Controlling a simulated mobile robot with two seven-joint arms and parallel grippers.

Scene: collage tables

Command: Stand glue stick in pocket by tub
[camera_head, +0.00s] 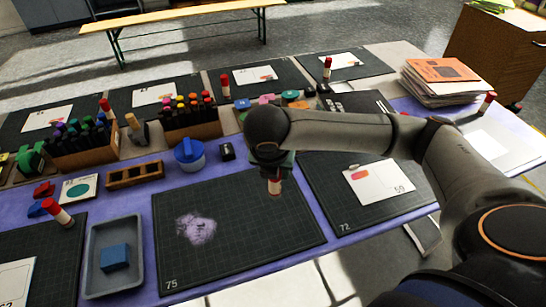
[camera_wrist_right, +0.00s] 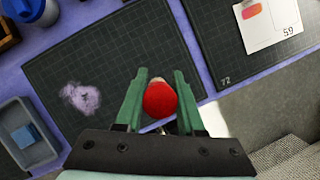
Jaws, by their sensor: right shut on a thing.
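My right gripper (camera_head: 276,170) is shut on a glue stick (camera_head: 275,187) with a white and red body, held upright above the mat numbered 75. In the right wrist view the stick's rounded red end (camera_wrist_right: 160,99) sits between the green fingers (camera_wrist_right: 160,76). A wooden block with several pockets (camera_head: 135,175) lies to the left, beside a round tub with a blue lid (camera_head: 188,151). The pockets look empty in the head view. The tub's edge also shows at the top left of the wrist view (camera_wrist_right: 25,9). My left gripper is out of view.
The cutting mat (camera_head: 250,225) under the gripper is bare except for a purple smudge (camera_head: 196,229). A grey tray (camera_head: 114,280) with a blue block stands left of it. Wooden marker boxes (camera_head: 190,132) stand behind the tub. A small black block (camera_head: 227,151) is right of the tub.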

